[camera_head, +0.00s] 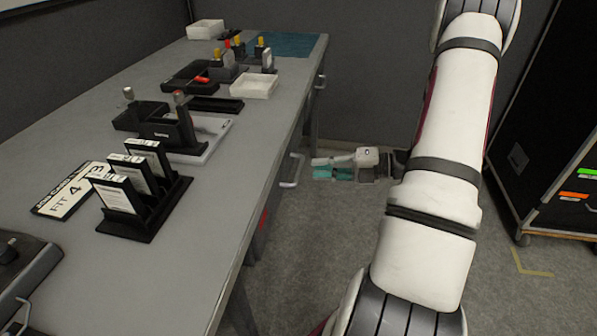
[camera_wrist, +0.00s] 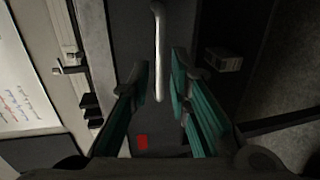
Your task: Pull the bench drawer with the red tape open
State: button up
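The grey bench (camera_head: 215,90) runs along the left in the head view. A metal bar handle (camera_head: 291,170) stands out from its side, and red tape (camera_head: 263,218) shows on the same side, nearer to me. In the wrist view the handle (camera_wrist: 158,50) runs upright in the picture, and the red tape (camera_wrist: 141,142) is on the dark front below it. My gripper (camera_head: 315,168) has teal fingers and is open and empty, a small gap to the right of the handle. In the wrist view the handle lines up between the parted fingertips (camera_wrist: 160,68).
Card holders (camera_head: 145,215), black fixtures and a white tray (camera_head: 254,86) stand on the benchtop. A dark cabinet (camera_head: 550,130) stands at the right. The floor (camera_head: 330,225) between them is clear.

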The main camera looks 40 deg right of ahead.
aim_at(299, 166)
jog(key=b+x, duration=0.1)
jog(key=x, duration=0.5)
jog(key=shift+w+a, duration=0.15)
jog(key=shift+w, duration=0.05)
grip_shut()
